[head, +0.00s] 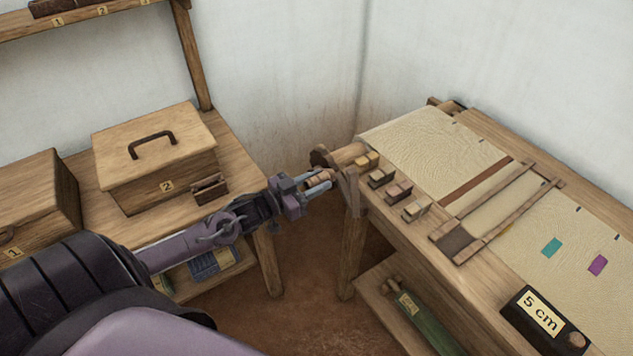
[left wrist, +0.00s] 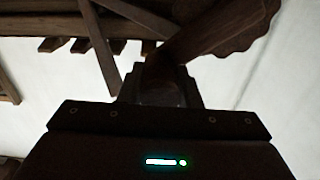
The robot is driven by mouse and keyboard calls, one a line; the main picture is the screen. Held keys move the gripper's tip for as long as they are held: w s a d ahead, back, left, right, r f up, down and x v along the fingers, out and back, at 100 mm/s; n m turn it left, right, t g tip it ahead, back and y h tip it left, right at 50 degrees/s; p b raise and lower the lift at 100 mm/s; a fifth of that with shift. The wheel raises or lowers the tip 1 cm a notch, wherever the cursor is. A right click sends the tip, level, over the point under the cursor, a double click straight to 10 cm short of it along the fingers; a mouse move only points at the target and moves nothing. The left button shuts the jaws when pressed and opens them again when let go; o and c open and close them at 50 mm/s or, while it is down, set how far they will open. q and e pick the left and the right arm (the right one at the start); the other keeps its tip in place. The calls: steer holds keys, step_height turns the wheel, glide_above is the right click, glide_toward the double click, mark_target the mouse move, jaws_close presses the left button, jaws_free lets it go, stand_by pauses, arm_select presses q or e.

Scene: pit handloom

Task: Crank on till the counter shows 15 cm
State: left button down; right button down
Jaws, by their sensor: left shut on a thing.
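The counter (head: 541,312) is a dark block at the loom's front right, and its card reads "5 cm". The cloth (head: 425,140) runs over the loom bed from the roller (head: 347,155) at the loom's left end. My left gripper (head: 319,182) is shut on the wooden crank handle (head: 317,178) beside that roller. The fingers hide part of the handle. In the left wrist view the dark wooden crank arm (left wrist: 215,35) and a wheel with a notched edge (left wrist: 262,30) show above the gripper. My right gripper is not in view.
Several small wooden blocks (head: 398,191) sit along the loom's near edge. A wooden frame (head: 495,212) lies across the cloth. A side table at left holds a lidded box marked 2 (head: 155,160). A green roll (head: 425,320) lies on the low shelf. Bare floor (head: 300,310) lies between.

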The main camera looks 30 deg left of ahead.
arm_select(q)
steer(key=w+a+r+n+p, duration=0.2)
steer(key=w+a+n+p, duration=0.2)
steer(key=a+n, duration=0.6)
steer(key=shift+w+a+r+n+p, duration=0.2)
steer(key=shift+a+r+n+p, duration=0.25)
steer(key=shift+n, duration=1.75)
steer(key=shift+f, duration=0.1)
steer(key=c, duration=1.1)
jaws_free()
steer(key=shift+o, duration=0.2)
steer(key=v, duration=0.7)
steer(key=shift+s, duration=0.35)
